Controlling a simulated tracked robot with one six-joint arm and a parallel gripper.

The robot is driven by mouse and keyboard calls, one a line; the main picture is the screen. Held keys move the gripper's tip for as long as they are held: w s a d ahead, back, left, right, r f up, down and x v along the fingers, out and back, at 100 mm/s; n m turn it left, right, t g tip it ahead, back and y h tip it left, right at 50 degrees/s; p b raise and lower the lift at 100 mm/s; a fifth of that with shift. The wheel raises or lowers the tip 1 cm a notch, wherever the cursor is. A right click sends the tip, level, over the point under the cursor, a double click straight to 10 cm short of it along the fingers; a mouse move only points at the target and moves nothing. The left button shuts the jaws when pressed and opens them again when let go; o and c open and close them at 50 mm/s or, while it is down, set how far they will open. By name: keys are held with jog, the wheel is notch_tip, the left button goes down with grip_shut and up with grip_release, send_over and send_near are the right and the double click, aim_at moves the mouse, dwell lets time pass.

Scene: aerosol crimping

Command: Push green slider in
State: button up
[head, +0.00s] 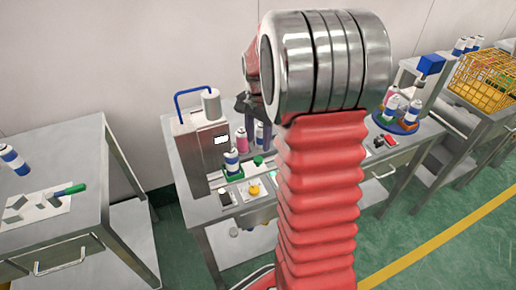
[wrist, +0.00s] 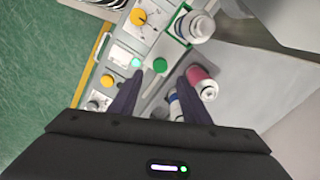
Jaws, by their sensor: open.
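A round green knob (head: 258,160) stands on the bench at the crimping station, beside a green holder (head: 231,174) with a blue-and-white can (head: 231,160) in it. I take the knob and holder to be parts of the green slider. In the wrist view the knob (wrist: 160,65) lies ahead of the fingertips, roughly between their lines, and the can (wrist: 199,27) in its green-edged holder is just beyond to the right. My gripper (wrist: 163,88) is open with nothing between its dark fingers. In the head view my arm hides most of the gripper (head: 243,108).
A pink can (wrist: 202,80) stands close by the right finger. Panels with yellow buttons (wrist: 138,17) and a lit green lamp (wrist: 136,62) lie on the left. The grey press (head: 200,140) stands behind the holder. A left-hand table (head: 60,160) carries another can.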

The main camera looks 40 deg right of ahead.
notch_tip(320, 180, up, 6)
dwell(0.5)
